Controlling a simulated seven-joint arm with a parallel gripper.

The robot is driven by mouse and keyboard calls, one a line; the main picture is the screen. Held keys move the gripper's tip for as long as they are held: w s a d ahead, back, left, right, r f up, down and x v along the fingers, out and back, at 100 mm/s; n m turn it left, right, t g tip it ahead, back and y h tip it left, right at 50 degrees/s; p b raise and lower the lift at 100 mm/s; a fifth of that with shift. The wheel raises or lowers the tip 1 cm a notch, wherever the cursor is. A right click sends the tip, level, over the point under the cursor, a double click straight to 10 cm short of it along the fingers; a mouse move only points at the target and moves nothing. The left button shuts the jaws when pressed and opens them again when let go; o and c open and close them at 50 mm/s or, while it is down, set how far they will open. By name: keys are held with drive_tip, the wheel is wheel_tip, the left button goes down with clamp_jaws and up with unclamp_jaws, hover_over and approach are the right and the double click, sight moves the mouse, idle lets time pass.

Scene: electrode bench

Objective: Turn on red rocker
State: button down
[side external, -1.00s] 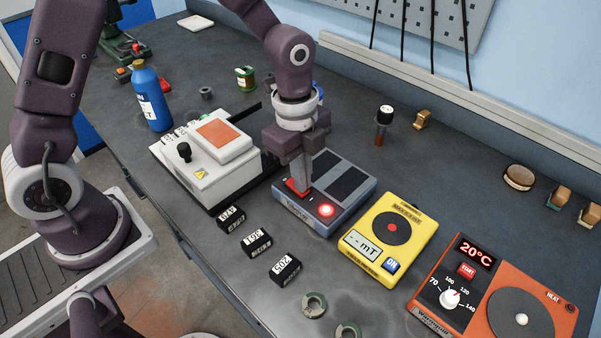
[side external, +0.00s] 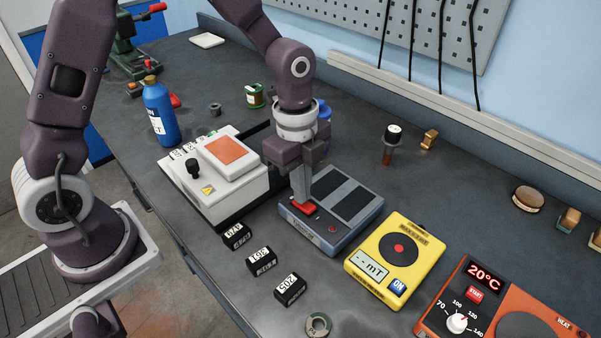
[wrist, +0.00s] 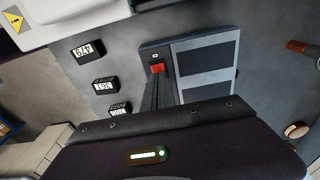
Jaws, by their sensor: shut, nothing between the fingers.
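The red rocker (side external: 306,210) sits on the front left part of a grey-blue box (side external: 345,236) with two dark panels on top. A small round lamp (side external: 332,229) beside the rocker is dark. My gripper (side external: 301,201) is shut and empty, pointing down with its tips at the rocker's left part. Whether they touch or hover just above it, I cannot tell. In the wrist view the rocker (wrist: 157,69) shows just beyond the tips of my gripper (wrist: 155,78), which partly hide it.
A white device with a black knob (side external: 193,168) stands close on the left. A yellow meter (side external: 408,228) and an orange hotplate (side external: 440,316) stand on the right. Several small black numbered blocks (side external: 261,261) lie in front. A blue bottle (side external: 160,115) stands at the far left.

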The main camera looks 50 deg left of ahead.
wheel_tip(320, 180, up, 13)
drive_tip(key=a, duration=0.2)
drive_tip(key=shift+r, duration=0.2)
drive_tip(key=shift+h, duration=0.3)
drive_tip(key=d+f, duration=0.1)
drive_tip(key=f, duration=0.3)
drive_tip(key=d+f, duration=0.1)
drive_tip(key=f, duration=0.4)
drive_tip(key=d+f, duration=0.1)
drive_tip(key=f, duration=0.3)
drive_tip(key=shift+s+d+f, duration=0.1)
drive_tip(key=shift+d+f, duration=0.15)
drive_tip(key=shift+f, duration=0.1)
